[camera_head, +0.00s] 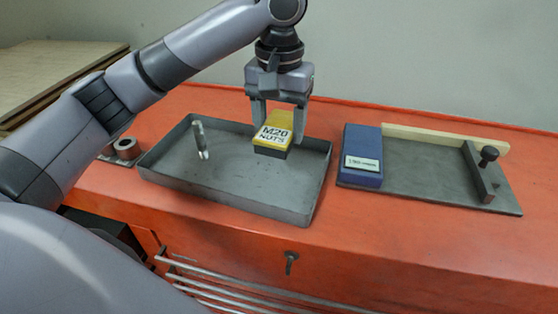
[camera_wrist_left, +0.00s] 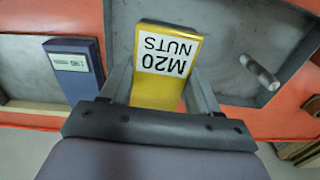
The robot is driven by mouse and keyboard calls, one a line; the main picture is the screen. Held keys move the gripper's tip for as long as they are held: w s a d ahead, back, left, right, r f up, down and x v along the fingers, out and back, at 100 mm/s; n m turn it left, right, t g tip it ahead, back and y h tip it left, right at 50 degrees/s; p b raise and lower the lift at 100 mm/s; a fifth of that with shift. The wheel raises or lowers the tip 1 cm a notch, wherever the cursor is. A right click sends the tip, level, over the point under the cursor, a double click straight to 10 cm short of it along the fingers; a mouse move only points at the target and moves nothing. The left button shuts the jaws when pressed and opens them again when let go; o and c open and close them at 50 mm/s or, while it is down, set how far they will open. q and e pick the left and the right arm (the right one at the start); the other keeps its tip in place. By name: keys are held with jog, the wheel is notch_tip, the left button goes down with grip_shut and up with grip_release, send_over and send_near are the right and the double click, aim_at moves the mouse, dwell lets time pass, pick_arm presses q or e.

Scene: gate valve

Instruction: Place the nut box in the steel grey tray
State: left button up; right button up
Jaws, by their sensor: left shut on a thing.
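The nut box (camera_head: 272,137) is a yellow box with a dark base and a white label reading "M20 NUTS". My left gripper (camera_head: 277,118) comes down from above and is shut on it. The box is over the right part of the steel grey tray (camera_head: 245,203), near its back wall; whether its underside touches the tray floor I cannot tell. In the left wrist view the box (camera_wrist_left: 165,65) sits between the two fingers, its label upside down. My right gripper is not in view.
A metal bolt-like part (camera_head: 200,138) stands in the tray's left part. To the right, a blue labelled box (camera_head: 362,156) sits on a dark plate (camera_head: 425,172) with a clamp (camera_head: 480,172). A ring-shaped part (camera_head: 126,148) lies left of the tray. The tray's front middle is clear.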

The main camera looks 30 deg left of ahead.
aim_at(280, 126)
pick_arm(q)
notch_tip(280, 126, down, 9)
jog(key=shift+r, duration=0.1)
dwell(0.3)
jog(key=o, duration=1.4)
jog(key=shift+o, duration=0.2)
notch_tip(280, 126, up, 12)
